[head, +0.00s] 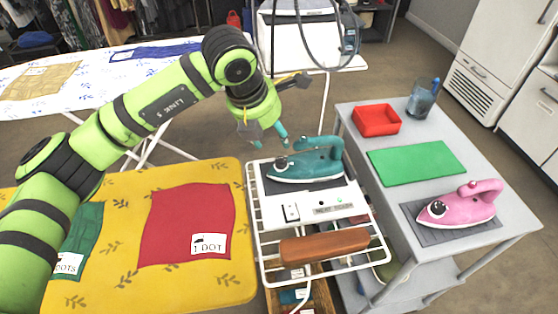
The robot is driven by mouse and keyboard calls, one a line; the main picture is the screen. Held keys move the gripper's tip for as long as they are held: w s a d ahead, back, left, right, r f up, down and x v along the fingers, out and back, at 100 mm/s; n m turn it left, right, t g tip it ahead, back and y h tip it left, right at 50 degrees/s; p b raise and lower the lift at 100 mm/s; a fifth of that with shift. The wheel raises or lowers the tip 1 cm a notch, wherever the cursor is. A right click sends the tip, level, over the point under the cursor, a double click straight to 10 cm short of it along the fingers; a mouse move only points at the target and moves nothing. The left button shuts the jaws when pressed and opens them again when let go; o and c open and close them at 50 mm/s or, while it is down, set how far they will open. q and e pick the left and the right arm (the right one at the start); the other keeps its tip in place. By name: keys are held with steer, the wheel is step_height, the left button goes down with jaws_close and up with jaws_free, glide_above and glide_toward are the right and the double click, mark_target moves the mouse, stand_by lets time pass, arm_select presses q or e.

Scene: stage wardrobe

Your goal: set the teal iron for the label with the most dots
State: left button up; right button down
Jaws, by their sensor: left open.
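The teal iron (308,163) rests on a dark plate on the white wire rack at the end of the yellow ironing board. My left gripper (265,133) is open and empty, just above and left of the iron, apparently not touching it. A red cloth (185,220) on the yellow board has a label (208,244) reading "1 DOT". A green cloth (82,240) has a label (68,263) ending in "DOTS"; my left arm hides its number. The iron's dial setting is too small to read. My right gripper is not in view.
A grey cart (490,240) on the right holds a pink iron (462,207), a green mat (415,161), a red tray (377,120) and a jug (423,98). A brown block (325,246) lies on the rack's front. Another board (100,72) with tan and blue cloths stands behind.

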mark_target(281, 160)
arm_select(q)
steer(key=x, duration=0.5)
steer(key=s+x, duration=0.1)
steer(key=x, duration=0.2)
steer(key=shift+w+a+f, duration=0.15)
steer(key=shift+f, duration=0.35)
steer(key=shift+w+f, duration=0.1)
steer(key=shift+f, duration=0.2)
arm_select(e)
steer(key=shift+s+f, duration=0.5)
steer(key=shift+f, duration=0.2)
arm_select(q)
jaws_close()
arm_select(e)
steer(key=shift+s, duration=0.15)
